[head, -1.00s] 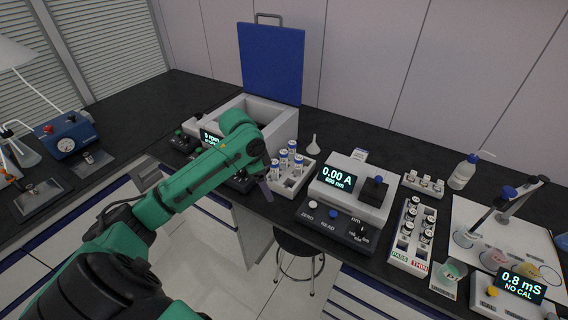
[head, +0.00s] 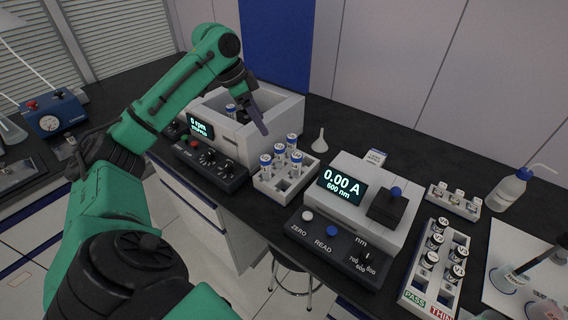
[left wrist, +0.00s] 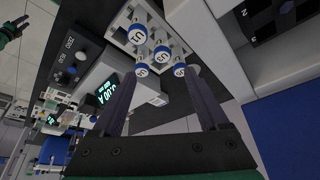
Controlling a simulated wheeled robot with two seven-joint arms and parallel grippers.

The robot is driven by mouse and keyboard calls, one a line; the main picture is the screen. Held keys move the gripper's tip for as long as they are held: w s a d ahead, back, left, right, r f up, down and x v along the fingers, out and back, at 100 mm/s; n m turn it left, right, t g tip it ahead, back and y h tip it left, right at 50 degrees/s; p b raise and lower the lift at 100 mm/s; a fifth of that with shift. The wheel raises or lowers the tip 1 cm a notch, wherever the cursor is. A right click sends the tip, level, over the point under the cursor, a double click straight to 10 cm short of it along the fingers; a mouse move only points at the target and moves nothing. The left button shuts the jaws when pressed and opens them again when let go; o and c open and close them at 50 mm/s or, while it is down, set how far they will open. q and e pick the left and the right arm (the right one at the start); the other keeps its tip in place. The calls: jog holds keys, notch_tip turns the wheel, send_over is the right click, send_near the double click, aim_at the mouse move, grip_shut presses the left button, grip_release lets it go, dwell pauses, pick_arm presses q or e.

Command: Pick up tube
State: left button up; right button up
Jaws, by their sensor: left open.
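White-bodied tubes with blue-and-white caps (head: 291,141) stand upright in a white rack (head: 262,184) on the black bench; some rack holes are empty. In the left wrist view, the caps (left wrist: 162,55) show ahead of the fingers, one marked U1 (left wrist: 137,32). Another tube (head: 231,110) stands inside the open white centrifuge (head: 285,107). My left gripper (head: 264,130) is open and empty, above and behind-left of the rack, by the centrifuge's right wall. In the left wrist view the spread fingers (left wrist: 160,80) leave a clear gap. My right gripper is not seen.
The photometer (head: 381,171) reading 0.00 A stands right of the rack, with a small funnel (head: 320,140) behind. A labelled vial rack (head: 455,271) and wash bottle (head: 508,190) are farther right. The centrifuge panel (head: 205,157) is left of the rack. A stool (head: 292,279) stands below.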

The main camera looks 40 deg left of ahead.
aim_at(277, 147)
pick_arm(q)
jog(key=p+x, duration=0.3)
jog(key=x, duration=1)
jog(key=shift+w+a, duration=0.1)
jog(key=shift+w, duration=0.1)
jog(key=shift+w+f, duration=0.15)
jog(key=shift+f, duration=0.3)
grip_shut()
